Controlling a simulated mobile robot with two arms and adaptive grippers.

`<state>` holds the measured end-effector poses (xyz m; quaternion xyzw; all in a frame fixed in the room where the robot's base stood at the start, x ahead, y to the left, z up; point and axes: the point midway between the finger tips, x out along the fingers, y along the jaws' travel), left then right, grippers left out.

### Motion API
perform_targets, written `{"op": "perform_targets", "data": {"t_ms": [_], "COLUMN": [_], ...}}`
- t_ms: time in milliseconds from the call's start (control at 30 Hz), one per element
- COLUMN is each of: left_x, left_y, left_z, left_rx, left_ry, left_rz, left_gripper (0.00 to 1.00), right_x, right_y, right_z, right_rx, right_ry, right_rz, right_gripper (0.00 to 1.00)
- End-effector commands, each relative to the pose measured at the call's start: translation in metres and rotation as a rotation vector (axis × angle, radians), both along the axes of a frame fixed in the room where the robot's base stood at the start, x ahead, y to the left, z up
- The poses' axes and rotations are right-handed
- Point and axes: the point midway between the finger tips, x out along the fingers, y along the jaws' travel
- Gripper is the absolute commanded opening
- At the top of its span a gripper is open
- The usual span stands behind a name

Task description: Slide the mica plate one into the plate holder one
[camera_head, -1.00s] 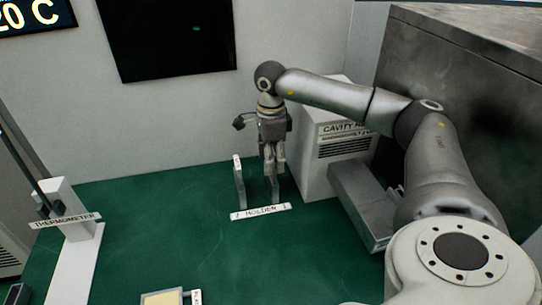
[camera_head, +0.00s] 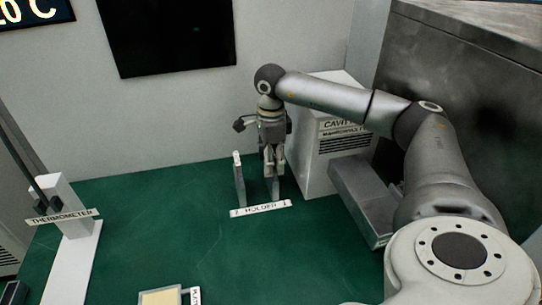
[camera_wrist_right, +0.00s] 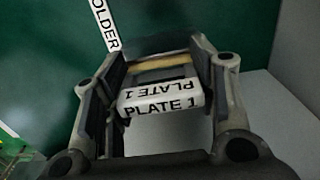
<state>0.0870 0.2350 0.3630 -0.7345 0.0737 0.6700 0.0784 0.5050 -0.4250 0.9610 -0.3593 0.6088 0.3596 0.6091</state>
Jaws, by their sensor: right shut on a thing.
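Mica plate one, labelled PLATE 1 (camera_wrist_right: 160,100), sits between the fingers of my right gripper (camera_wrist_right: 155,72) in the right wrist view, with a beige strip showing beyond the label. In the head view my right gripper (camera_head: 273,168) points down at the right upright of plate holder one (camera_head: 239,182). The holder shows two grey uprights behind a white HOLDER 1 label. The gripper hides part of the right upright, and I cannot tell whether the plate is in the holder. My left gripper is not in view.
A grey box labelled CAVITY (camera_head: 318,165) stands close right of the holder. A thermometer stand (camera_head: 73,235) is at left. A framed beige plate (camera_head: 160,298) lies at the bottom edge. The green table between them is clear.

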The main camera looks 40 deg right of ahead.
Motion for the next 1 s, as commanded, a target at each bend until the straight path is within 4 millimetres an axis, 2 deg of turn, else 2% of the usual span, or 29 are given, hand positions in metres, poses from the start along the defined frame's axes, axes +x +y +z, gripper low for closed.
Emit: {"op": "perform_targets", "data": {"t_ms": [167, 200, 367, 767, 867, 1000], "left_x": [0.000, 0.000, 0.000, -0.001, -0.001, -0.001], "left_y": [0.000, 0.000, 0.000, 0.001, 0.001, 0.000], "left_z": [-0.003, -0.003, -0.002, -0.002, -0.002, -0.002], "left_rx": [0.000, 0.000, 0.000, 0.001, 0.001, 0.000], "left_ry": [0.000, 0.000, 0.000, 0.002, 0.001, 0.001], "left_rz": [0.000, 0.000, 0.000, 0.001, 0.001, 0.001], "left_gripper": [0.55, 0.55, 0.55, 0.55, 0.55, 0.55], "right_x": [0.000, 0.000, 0.000, 0.000, 0.001, 0.001], "right_y": [0.000, 0.000, 0.000, 0.000, 0.000, 0.001], "right_z": [-0.005, -0.004, -0.004, 0.000, 0.011, 0.039], "right_rx": [0.000, 0.000, 0.000, 0.000, 0.001, 0.001], "right_ry": [0.000, 0.000, 0.001, 0.000, -0.003, -0.004], "right_rz": [0.000, 0.000, 0.000, 0.000, 0.000, 0.000], "right_gripper": [0.14, 0.55, 0.75, 0.77, 0.77, 0.77]}}
